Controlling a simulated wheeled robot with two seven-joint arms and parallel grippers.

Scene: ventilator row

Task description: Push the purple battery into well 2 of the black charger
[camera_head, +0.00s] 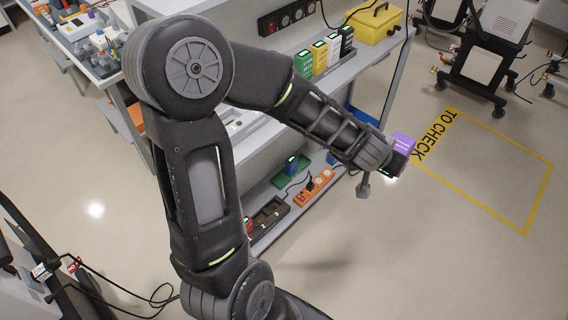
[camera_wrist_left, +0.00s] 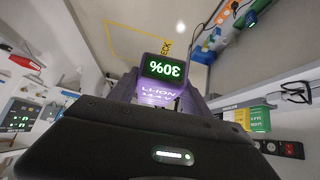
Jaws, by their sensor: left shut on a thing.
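My left gripper (camera_head: 396,160) is shut on the purple battery (camera_head: 404,141) and holds it in the air beyond the right end of the shelf unit, over open floor. In the left wrist view the battery (camera_wrist_left: 160,82) sits between the fingers. Its dark display reads a green 30%, upside down, above the LI-ION lettering. A dark unit with recesses (camera_head: 271,211) on the lower shelf may be the black charger; its wells cannot be told apart from here. My right gripper is not in view.
Green, yellow, white and black upright units (camera_head: 320,52) stand on the upper shelf beside a yellow toolbox (camera_head: 379,23). A green tray (camera_head: 291,171) and an orange power strip (camera_head: 312,186) lie on the lower shelf. The floor inside the yellow marking (camera_head: 490,165) is clear.

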